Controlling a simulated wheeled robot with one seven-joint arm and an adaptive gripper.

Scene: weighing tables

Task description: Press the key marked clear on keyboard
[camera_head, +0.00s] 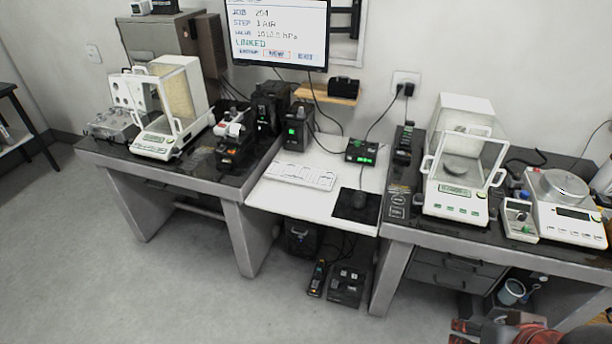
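The white keyboard (301,175) lies on the white middle table (290,205), below the wall monitor. It sits at a slight angle, towards the left side of that table. Its key markings are too small to read, so I cannot pick out the key marked clear. A dark and orange part that looks like my arm shows at the bottom right edge, well away from the keyboard. I cannot make out my gripper's fingers in this view.
A monitor (276,34) shows job text above. Dark weighing tables with balances (171,107) (465,160) flank the middle table. The floor (150,290) in front is open.

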